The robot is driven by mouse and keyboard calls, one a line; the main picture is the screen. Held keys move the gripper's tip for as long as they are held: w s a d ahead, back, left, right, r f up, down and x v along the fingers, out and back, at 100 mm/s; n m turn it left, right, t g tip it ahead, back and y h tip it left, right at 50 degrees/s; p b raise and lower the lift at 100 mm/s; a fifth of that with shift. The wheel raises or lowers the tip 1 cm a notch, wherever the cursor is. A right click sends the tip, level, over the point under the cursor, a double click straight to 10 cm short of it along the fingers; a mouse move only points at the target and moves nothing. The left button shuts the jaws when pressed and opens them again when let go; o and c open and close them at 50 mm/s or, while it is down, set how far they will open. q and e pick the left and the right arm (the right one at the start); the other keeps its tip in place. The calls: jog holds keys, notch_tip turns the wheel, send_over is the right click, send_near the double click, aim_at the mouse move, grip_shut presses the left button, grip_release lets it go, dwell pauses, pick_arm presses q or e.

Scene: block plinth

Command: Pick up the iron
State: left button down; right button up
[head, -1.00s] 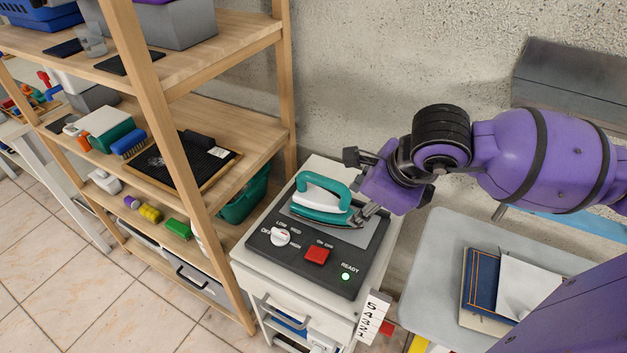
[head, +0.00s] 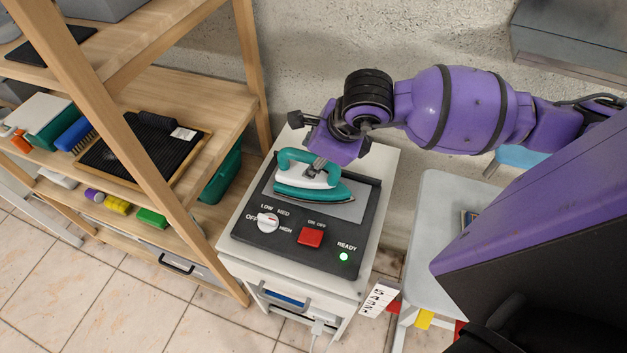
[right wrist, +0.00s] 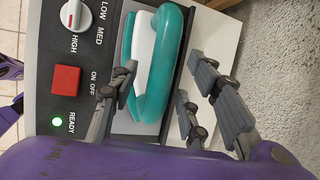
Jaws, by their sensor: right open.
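The iron (head: 312,192) has a teal handle, a white body and a teal lower edge. It rests on the grey plate of a black control panel (head: 290,255) on top of a white cabinet. My right gripper (head: 318,168) is over the iron, its fingers reaching down at the handle. In the right wrist view the open fingers (right wrist: 160,74) lie on either side of the teal handle (right wrist: 167,60), not closed on it. Part of the iron's body is hidden behind the handle and fingers. My left gripper is out of view.
The panel has a white dial (head: 268,221), a red switch (head: 311,236) and a lit green light (head: 344,257). A wooden shelf (head: 190,108) with brushes and boxes stands close on the left. A grey table (head: 425,215) is at right; the wall is behind.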

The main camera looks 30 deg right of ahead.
jog(key=shift+w+f, duration=0.2)
jog(key=shift+f, duration=0.25)
grip_shut()
jog(key=shift+r, duration=0.1)
